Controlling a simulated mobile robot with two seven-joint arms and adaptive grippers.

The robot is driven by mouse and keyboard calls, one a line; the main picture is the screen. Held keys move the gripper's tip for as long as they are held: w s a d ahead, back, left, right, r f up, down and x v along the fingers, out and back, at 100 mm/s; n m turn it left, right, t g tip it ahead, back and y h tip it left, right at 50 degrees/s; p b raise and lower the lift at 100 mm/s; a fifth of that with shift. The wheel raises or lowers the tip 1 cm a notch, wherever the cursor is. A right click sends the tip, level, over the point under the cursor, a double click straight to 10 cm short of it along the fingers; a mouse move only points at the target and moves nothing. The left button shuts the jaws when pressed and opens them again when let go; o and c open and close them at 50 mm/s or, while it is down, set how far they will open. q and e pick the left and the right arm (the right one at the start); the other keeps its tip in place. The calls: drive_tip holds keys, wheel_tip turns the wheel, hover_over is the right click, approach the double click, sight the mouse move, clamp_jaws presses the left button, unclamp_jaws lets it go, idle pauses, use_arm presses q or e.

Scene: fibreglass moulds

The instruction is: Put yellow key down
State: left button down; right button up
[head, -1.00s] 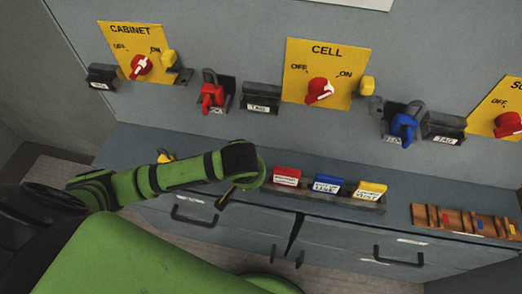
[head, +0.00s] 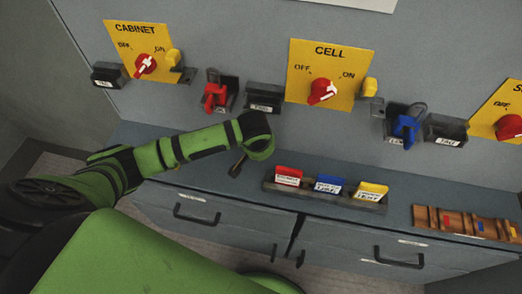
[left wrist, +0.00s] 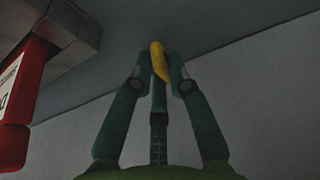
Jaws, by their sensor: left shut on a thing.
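The yellow key (left wrist: 158,58) shows in the left wrist view between the two fingertips of my left gripper (left wrist: 160,70), which is shut on it. In the head view my left gripper (head: 237,166) points down above the grey counter (head: 330,170), left of the tag rack. The key cannot be made out there. Whether the key touches a surface is not clear. My right gripper is not in view.
A rack (head: 325,200) holds red, blue and yellow labelled tags. A wooden tray (head: 465,224) lies to its right. Red (head: 215,97) and blue (head: 404,127) padlocks hang on the panel behind. A red labelled thing (left wrist: 14,110) is close at left in the wrist view.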

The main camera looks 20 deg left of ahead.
use_arm(q)
drive_tip(key=shift+f, duration=0.1)
drive_tip(key=shift+f, duration=0.3)
drive_tip(key=c, duration=1.2)
unclamp_jaws()
drive_tip(key=shift+r, duration=0.35)
drive_tip(key=v, duration=0.3)
drive_tip(key=shift+w, duration=0.1)
drive_tip(key=s+d, duration=0.1)
drive_tip(key=s, duration=0.7)
drive_tip(key=s+d, duration=0.1)
drive_tip(key=s, duration=0.3)
drive_tip(key=shift+d, duration=0.3)
